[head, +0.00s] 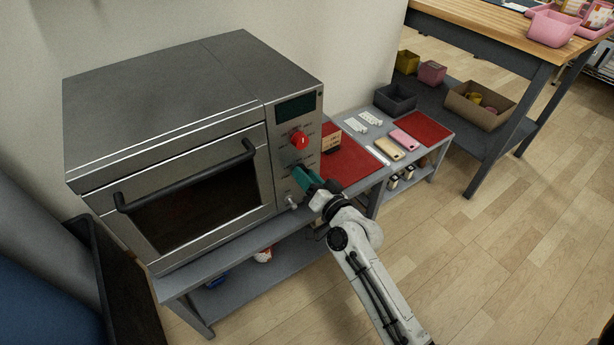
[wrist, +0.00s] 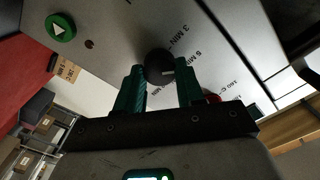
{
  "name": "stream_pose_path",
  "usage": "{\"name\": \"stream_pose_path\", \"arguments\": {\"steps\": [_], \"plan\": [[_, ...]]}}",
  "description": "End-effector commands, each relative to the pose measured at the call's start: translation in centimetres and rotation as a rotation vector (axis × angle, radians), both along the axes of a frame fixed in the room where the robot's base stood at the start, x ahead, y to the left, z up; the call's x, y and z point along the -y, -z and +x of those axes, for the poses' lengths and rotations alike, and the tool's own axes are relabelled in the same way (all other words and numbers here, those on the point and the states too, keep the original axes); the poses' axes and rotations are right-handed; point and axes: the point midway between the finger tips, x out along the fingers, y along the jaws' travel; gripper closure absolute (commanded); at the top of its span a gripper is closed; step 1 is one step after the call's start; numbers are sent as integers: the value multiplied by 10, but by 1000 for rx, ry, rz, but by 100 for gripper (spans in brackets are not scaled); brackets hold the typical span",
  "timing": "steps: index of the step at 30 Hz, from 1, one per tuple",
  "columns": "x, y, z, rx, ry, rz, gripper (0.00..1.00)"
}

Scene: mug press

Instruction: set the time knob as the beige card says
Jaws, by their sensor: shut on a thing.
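The time knob (wrist: 160,65) is a dark round knob on the oven's front panel, with minute labels printed round it and a pale mark on its face, towards the lower right in the wrist view. My gripper (wrist: 161,70) has its teal fingers on both sides of the knob, shut on it. In the head view my gripper (head: 304,177) is at the panel below the red knob (head: 300,140) and hides the time knob. The beige card (head: 331,142) stands beside the oven; it also shows in the wrist view (wrist: 68,69). Its writing is too small to read.
The steel oven (head: 190,105) has a shut door with a black handle (head: 190,178) left of my gripper. Red mats (head: 350,165), phones and a dark bin (head: 396,98) lie right. The floor at right is clear.

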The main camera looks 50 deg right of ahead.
Motion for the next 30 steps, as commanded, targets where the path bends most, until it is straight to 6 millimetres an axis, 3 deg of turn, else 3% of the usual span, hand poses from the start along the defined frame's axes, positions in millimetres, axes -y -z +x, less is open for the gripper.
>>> {"name": "stream_pose_path", "arguments": {"steps": [14,15,22,30], "plan": [[0,0,0,3,1,13,93],[0,0,0,3,1,13,59],[0,0,0,3,1,13,37],[0,1,-2,3,1,13,37]]}}
